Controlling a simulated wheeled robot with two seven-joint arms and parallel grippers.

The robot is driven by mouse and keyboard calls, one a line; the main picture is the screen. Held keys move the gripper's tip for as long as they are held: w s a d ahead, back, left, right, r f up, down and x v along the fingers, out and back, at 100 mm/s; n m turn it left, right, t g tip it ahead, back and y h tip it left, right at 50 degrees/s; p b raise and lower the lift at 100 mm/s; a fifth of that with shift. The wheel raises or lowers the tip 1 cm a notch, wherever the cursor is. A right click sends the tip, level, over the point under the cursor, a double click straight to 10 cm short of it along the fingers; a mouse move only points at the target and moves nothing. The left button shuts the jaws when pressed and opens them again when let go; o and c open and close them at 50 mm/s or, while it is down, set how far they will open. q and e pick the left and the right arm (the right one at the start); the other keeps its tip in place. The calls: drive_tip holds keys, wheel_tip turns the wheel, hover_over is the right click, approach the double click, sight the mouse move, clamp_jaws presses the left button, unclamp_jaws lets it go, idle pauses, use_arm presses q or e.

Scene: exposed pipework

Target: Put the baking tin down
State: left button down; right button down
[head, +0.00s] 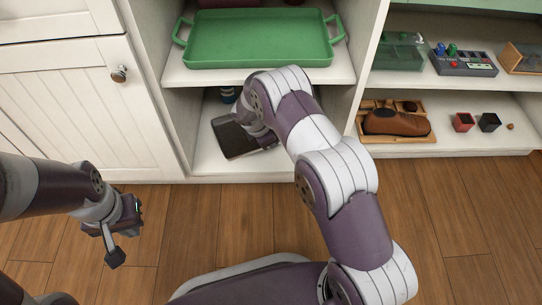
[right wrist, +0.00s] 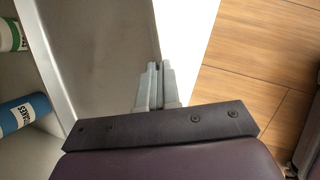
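The baking tin (head: 232,139), dark and rectangular with a paler rim, is in the lower middle compartment, near the front of the shelf. In the right wrist view its grey-brown inside (right wrist: 108,45) fills the upper middle. My right gripper (right wrist: 155,66) has its fingers close together on the tin's edge. In the head view my right arm hides these fingers and part of the tin. I cannot tell whether the tin touches the shelf. My left gripper (head: 112,246) hangs empty over the floor at the left; its finger gap is unclear.
A bottle with a blue label (right wrist: 24,112) and a green-labelled one (right wrist: 12,36) stand beside the tin. A green tray (head: 258,40) is on the shelf above. A brown shoe (head: 398,123) and small boxes occupy the right compartment. Wooden floor (head: 450,210) lies in front.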

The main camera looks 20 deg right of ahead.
sight(274, 157)
wheel_tip(274, 157, down, 7)
drive_tip(key=b, duration=0.5)
drive_tip(key=shift+w+r, duration=0.1)
drive_tip(key=shift+r, duration=0.5)
drive_tip(key=c, duration=1.4)
unclamp_jaws()
drive_tip(key=shift+f, duration=0.15)
drive_tip(key=shift+o, duration=0.2)
